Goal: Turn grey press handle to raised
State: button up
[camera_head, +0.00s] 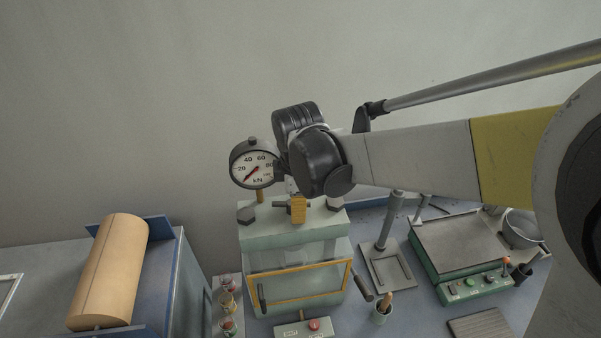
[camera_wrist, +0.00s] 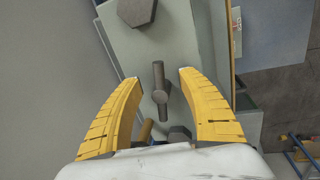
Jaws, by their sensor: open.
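The green press (camera_head: 290,232) stands in the middle of the head view, with a dial gauge (camera_head: 253,169) above it at the left. A small grey handle (camera_wrist: 159,82), a short bar on a round stem, stands on its top; part of it shows in the head view (camera_head: 281,205), left of my yellow fingers. In the wrist view my gripper (camera_wrist: 160,76) is open, one finger on each side of the handle, with gaps and no visible contact. The gripper points down over the press top. My wrist hides part of the view behind it.
Hex bolts (camera_wrist: 137,10) sit on the press top close to the fingers. The press has a yellow-framed guard (camera_head: 300,284) and a dark side lever (camera_head: 361,282).

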notch_tip(320, 180, up, 12)
jog(key=s, duration=0.2)
jog(key=shift+s+d+f, duration=0.15)
jog(key=shift+f, duration=0.05)
jog(key=shift+c, duration=0.5)
